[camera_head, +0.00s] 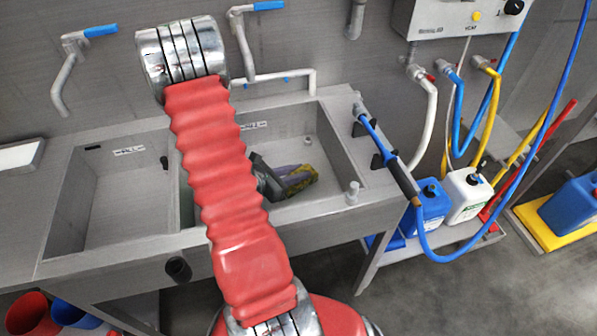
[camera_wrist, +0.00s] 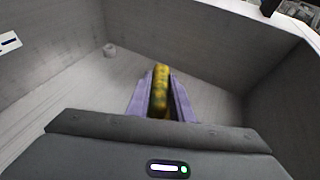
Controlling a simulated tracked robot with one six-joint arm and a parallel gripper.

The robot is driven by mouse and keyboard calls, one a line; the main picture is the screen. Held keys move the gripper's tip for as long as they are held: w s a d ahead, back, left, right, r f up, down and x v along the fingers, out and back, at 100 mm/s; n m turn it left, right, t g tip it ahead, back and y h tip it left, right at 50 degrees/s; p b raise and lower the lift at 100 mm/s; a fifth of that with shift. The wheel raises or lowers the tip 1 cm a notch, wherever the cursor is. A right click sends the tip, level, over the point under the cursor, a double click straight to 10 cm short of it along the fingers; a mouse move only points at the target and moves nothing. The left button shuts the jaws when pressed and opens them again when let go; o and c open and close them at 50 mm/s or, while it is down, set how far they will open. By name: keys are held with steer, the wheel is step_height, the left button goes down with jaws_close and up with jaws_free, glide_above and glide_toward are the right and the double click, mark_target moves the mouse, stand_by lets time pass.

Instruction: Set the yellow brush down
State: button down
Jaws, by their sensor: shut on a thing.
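The yellow brush (camera_wrist: 160,92) is a narrow, dark-speckled yellow shape between the two purple fingers of my gripper (camera_wrist: 158,98) in the wrist view. My gripper is shut on it, with a finger along each side. In the head view my gripper (camera_head: 287,174) is down inside the right basin (camera_head: 325,150) of the sink, and the brush (camera_head: 303,184) shows as a yellow patch at its front. The wrist view shows the basin floor and walls around it. I cannot tell whether the brush touches the floor.
The left basin (camera_head: 122,190) looks empty. A short round post (camera_head: 352,194) stands at the right basin's front right corner. A blue spray hose (camera_head: 375,133) hangs at the sink's right end. Blue (camera_head: 430,205) and white (camera_head: 465,195) canisters stand on a low shelf there.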

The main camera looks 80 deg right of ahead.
steer(key=c, duration=1.6)
jaws_free()
steer(key=shift+o, duration=0.2)
steer(key=shift+a, duration=0.1)
steer(key=v, duration=1.2)
steer(key=shift+r, duration=0.1)
